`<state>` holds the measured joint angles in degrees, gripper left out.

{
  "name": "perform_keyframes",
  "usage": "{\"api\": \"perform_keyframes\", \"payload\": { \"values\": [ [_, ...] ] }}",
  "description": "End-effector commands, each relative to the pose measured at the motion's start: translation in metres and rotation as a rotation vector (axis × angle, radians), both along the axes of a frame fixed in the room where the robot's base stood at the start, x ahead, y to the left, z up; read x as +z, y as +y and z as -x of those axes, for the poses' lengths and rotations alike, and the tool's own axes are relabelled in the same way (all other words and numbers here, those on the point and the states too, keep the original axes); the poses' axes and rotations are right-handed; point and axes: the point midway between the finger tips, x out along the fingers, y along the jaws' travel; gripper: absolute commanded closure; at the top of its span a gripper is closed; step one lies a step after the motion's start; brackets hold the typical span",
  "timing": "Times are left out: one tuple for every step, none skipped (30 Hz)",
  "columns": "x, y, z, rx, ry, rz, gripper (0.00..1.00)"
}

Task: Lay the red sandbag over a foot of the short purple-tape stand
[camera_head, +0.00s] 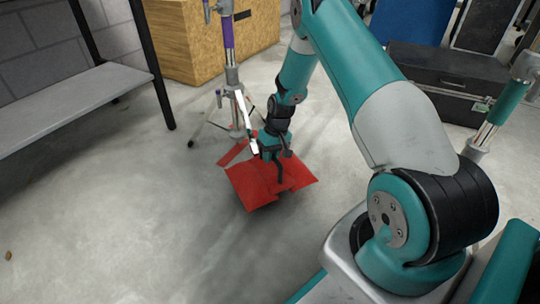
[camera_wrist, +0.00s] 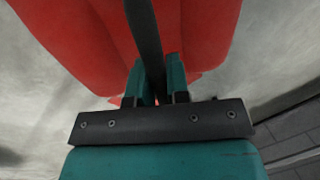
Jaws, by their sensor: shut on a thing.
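The red sandbag (camera_head: 248,187) has two lobes and a dark strap. It hangs or rests at the floor just in front of the purple-tape stand (camera_head: 229,35); whether it touches the floor is hard to tell. My gripper (camera_head: 277,158) is above the bag's middle, shut on its strap. In the wrist view the red sandbag (camera_wrist: 75,40) fills the top, with the dark strap between the fingers of my gripper (camera_wrist: 157,80). The stand's legs spread near the bag's far side. My gripper and the bag partly hide the nearer feet.
A flat red piece (camera_head: 234,152) shows behind the bag, near the stand's base. A grey-shelved rack (camera_head: 75,105) stands at the left, a wooden crate (camera_head: 190,45) behind, and a black case (camera_head: 445,85) at the back right.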

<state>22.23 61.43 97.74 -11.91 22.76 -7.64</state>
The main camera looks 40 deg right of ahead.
Motion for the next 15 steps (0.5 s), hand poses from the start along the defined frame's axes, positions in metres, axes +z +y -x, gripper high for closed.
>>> {"api": "perform_keyframes", "payload": {
  "values": [
    [0.0017, -0.0006, -0.0025, 0.001, -0.007, 0.001, 1.0],
    [0.0011, -0.0006, -0.0025, 0.001, -0.007, 0.001, 1.0],
    [0.0003, -0.0006, -0.0025, 0.001, -0.007, 0.001, 1.0],
    [-0.0003, -0.0006, -0.0025, 0.001, -0.007, 0.001, 1.0],
    [-0.0009, -0.0006, -0.0025, 0.001, -0.007, 0.001, 1.0],
    [-0.0018, -0.0006, -0.0025, 0.001, -0.007, 0.001, 1.0],
    [-0.0024, -0.0006, -0.0025, 0.001, -0.007, 0.001, 1.0],
    [-0.003, -0.0006, -0.0025, 0.001, -0.007, 0.001, 1.0],
    [-0.0039, -0.0006, -0.0025, 0.001, -0.007, 0.001, 1.0],
    [-0.0045, -0.0006, -0.0025, 0.001, -0.007, 0.001, 1.0],
    [-0.0051, -0.0006, -0.0025, 0.001, -0.007, 0.001, 1.0],
    [-0.006, -0.0006, -0.0025, 0.001, -0.007, 0.001, 1.0],
    [-0.0067, -0.0006, -0.0025, 0.001, -0.007, 0.001, 1.0],
    [-0.0073, -0.0005, -0.0025, 0.001, -0.007, 0.001, 1.0],
    [-0.0082, -0.0005, -0.0024, 0.001, -0.007, 0.001, 1.0]
  ]
}}
